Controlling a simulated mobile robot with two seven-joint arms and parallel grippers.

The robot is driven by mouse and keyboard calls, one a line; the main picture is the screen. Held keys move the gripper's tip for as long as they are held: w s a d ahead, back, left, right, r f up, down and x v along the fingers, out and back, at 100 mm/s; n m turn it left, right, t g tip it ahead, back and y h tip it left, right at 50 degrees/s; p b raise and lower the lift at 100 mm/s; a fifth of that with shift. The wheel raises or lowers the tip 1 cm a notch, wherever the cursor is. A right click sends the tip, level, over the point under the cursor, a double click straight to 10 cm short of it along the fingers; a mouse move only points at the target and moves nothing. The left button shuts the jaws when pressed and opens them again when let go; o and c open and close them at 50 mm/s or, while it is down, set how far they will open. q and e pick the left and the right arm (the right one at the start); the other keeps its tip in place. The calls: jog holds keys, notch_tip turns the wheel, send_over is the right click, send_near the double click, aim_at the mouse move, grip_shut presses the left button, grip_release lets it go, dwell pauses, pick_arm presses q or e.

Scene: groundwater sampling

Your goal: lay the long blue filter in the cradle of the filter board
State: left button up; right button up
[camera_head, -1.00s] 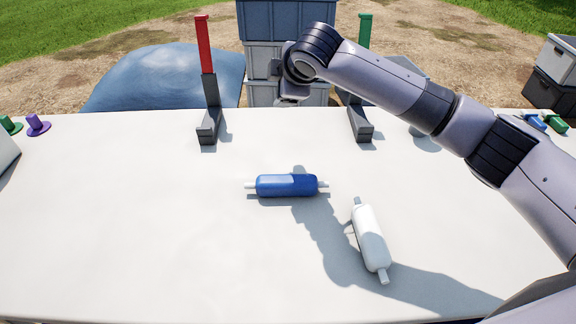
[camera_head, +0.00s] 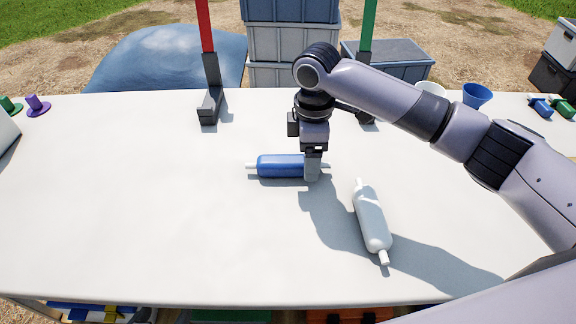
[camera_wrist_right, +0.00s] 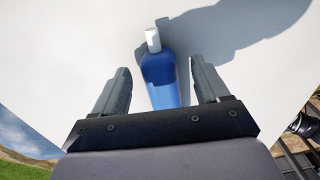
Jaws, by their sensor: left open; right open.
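The long blue filter (camera_head: 280,166) lies on its side on the white table, its pale end stubs pointing left and right. My right gripper (camera_head: 312,176) points down over the filter's right part and hides some of it. In the right wrist view the filter (camera_wrist_right: 160,78) reaches up between the two open fingers of that gripper (camera_wrist_right: 160,88), with a visible gap on each side. My left gripper is in neither view. I cannot make out the filter board or its cradle.
A white filter (camera_head: 371,218) lies right of the blue one. Behind stand a red-topped post (camera_head: 205,25) and a green-topped post (camera_head: 368,30) on dark feet. A blue cup (camera_head: 477,95) is at the back right. The table's left middle is clear.

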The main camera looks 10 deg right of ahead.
jog(key=shift+f, duration=0.9)
jog(key=c, duration=1.2)
